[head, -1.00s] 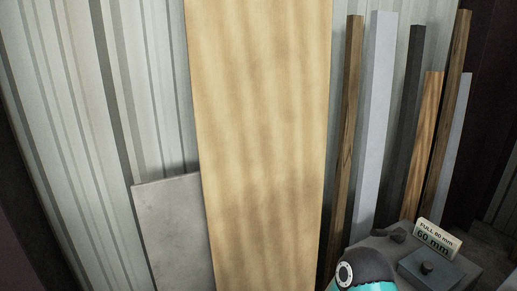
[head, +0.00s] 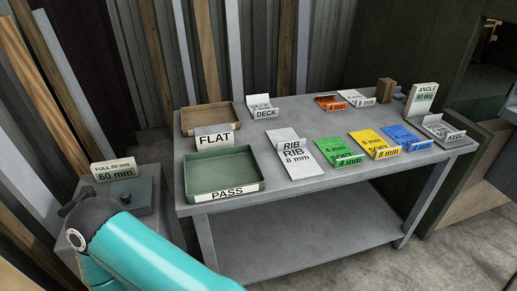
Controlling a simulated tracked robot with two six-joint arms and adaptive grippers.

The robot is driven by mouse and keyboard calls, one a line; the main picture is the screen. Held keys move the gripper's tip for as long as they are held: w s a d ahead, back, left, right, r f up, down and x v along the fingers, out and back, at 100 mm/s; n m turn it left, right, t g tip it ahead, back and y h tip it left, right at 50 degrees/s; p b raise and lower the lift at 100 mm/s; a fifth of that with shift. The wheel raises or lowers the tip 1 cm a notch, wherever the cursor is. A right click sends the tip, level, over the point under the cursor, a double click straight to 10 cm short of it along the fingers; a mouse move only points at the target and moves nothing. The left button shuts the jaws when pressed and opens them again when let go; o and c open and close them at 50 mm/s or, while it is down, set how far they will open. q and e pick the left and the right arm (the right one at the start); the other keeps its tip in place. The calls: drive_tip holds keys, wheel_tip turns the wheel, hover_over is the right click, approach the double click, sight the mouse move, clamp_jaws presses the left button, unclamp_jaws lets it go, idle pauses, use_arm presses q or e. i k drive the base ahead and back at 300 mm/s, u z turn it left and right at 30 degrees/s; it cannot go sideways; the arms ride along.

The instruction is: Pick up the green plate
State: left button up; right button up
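The green plate (head: 333,152), marked 4 mm, lies on the grey metal table (head: 300,183), right of the middle of the head view. It sits between the white RIB plate (head: 290,150) and the yellow plate (head: 370,142). Its front edge seems to turn up with a label. A teal link of my arm shows at the lower left, well away from the plate. Neither of my grippers is in view.
A green PASS tray (head: 220,178) stands at the table's front left, with a brown FLAT tray (head: 207,118) behind it. Blue (head: 407,136) and orange (head: 330,103) plates also lie on the table. A small stand (head: 122,195) is at the left. The table's middle has bare room.

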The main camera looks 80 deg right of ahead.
sight(339, 154)
drive_tip(key=z, duration=0.1)
drive_tip(key=i, duration=0.25)
drive_tip(key=z, duration=2.6)
drive_tip(key=i, duration=0.2)
drive_tip(key=z, duration=1.25)
drive_tip(key=k, duration=0.4)
drive_tip(key=z, duration=0.5)
drive_tip(key=i, duration=1.5)
drive_tip(key=u, duration=0.55)
